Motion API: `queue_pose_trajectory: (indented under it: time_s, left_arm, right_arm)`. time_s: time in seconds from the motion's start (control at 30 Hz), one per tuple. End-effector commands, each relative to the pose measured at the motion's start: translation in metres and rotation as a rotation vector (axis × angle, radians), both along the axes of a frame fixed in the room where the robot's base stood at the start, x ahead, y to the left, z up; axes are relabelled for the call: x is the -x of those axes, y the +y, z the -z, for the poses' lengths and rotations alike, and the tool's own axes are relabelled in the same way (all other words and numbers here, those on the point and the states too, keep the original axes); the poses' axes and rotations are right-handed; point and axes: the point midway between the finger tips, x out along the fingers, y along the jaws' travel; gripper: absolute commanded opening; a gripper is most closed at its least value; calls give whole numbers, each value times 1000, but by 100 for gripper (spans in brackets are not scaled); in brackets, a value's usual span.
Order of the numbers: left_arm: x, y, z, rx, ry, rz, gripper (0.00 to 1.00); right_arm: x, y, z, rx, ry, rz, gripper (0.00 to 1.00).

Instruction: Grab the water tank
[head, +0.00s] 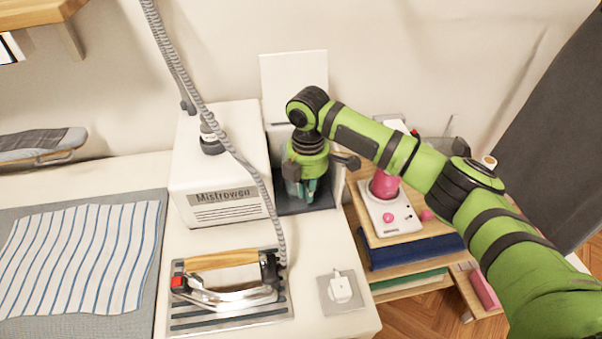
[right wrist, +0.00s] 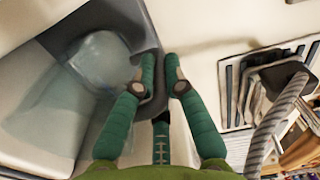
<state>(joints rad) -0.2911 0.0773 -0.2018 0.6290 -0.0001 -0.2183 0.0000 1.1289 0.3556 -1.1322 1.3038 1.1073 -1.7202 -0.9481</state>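The water tank shows in the right wrist view as a pale, translucent vessel (right wrist: 95,62) at upper left, inside a dark grey bay (right wrist: 122,22). In the head view it is mostly hidden behind my right gripper (head: 308,192), which points down into the dark bay beside the white steam station (head: 222,165). In the right wrist view my right gripper (right wrist: 161,68) has its green fingertips a small gap apart, to the right of the tank's round end. A dark rim passes between or beneath the fingers; I cannot tell which. No grip on the tank shows. My left gripper is out of view.
An iron (head: 228,290) on a striped rest stands in front of the station, its grey hose (head: 240,157) rising past it. A white plug plate (head: 341,290) lies near the front edge. A pink and white device (head: 388,206) stands on the right shelf.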

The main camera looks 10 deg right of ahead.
Motion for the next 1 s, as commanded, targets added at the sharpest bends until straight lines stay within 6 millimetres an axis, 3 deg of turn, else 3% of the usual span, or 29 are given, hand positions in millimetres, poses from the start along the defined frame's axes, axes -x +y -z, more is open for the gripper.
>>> queue_pose_trajectory:
  time_s: [0.57,1.0]
  left_arm:
    - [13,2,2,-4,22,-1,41]
    - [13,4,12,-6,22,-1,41]
  right_arm:
    - [-1,0,-5,-1,-3,1,0]
    - [-1,1,-41,-2,-5,0,0]
